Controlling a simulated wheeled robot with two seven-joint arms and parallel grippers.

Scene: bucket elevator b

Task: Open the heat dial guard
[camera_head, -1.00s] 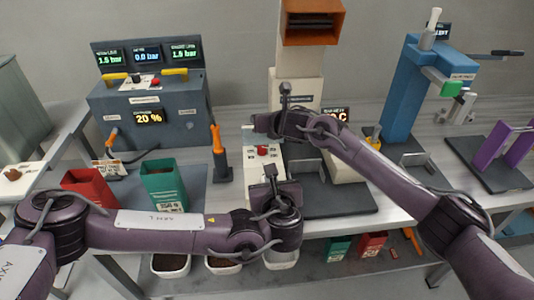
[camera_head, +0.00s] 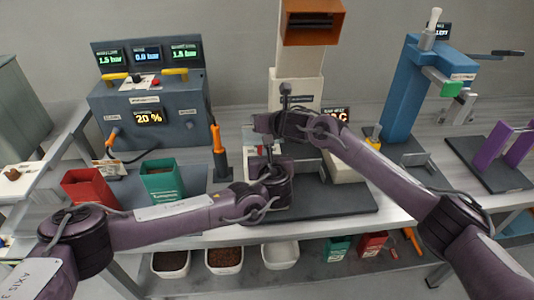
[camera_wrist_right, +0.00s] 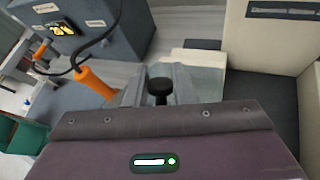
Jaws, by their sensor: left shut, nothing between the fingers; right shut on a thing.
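The bar heat display (camera_head: 337,116) is on the beige sealing machine (camera_head: 295,92), partly covered by my right arm. I cannot make out the heat dial or its guard in the head view. My right gripper (camera_head: 262,124) is in front of the machine's column. In the right wrist view it is shut on a small part with a black round knob (camera_wrist_right: 160,88) showing between the fingers; whether this belongs to the guard I cannot tell. My left gripper (camera_head: 267,152) is shut and empty, just below the right one, over the beige control box, which it mostly hides.
An orange-handled tool (camera_head: 217,138) stands in a holder left of the grippers. A grey gauge console (camera_head: 150,100), a green bin (camera_head: 163,182) and a red bin (camera_head: 88,188) are farther left. A blue press (camera_head: 400,95) stands right.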

